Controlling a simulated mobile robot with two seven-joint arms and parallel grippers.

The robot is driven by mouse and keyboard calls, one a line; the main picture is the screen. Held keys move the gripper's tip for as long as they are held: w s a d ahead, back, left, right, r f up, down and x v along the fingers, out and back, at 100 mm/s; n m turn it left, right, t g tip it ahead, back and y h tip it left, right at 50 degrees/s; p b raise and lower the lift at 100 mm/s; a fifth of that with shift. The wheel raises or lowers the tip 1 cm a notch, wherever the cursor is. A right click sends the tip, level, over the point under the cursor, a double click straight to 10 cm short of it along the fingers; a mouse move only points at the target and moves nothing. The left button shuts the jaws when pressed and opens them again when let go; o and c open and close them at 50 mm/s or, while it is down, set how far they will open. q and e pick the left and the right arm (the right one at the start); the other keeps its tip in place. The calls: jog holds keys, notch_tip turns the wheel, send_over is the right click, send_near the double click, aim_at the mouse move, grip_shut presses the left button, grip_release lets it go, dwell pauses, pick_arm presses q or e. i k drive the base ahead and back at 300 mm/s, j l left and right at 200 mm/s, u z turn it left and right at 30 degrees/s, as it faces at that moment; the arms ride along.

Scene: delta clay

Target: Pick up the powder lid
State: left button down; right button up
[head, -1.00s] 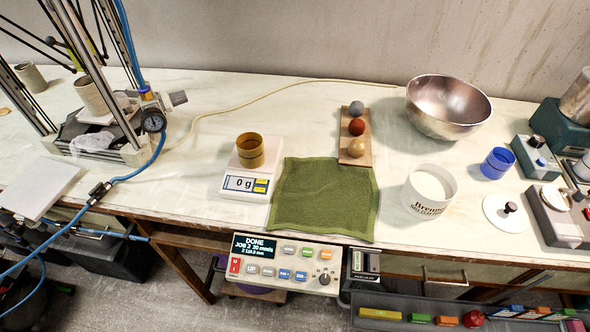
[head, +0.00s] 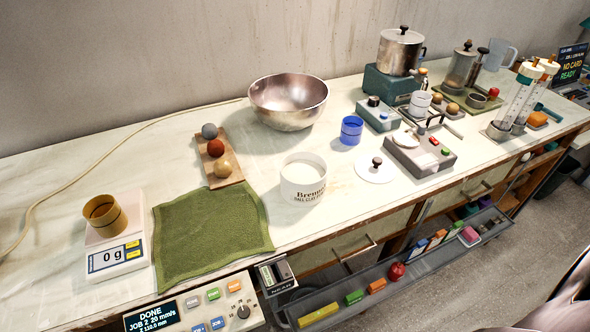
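A round white lid (head: 374,173) with a dark knob on top lies flat on the bench. It is to the right of an open white tub (head: 303,190) labelled as ball clay, which holds white powder. The lid and the tub are apart, and nothing covers the lid. Neither of my grippers shows in the head view.
A blue cup (head: 351,130) stands just behind the lid. A grey device with buttons (head: 420,158) is to its right, and a steel bowl (head: 288,103) is behind the tub. A green cloth (head: 210,240) and a scale (head: 115,258) are left. A drawer hangs open below the bench.

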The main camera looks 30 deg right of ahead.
aim_at(375, 168)
jog(key=z, duration=1.5)
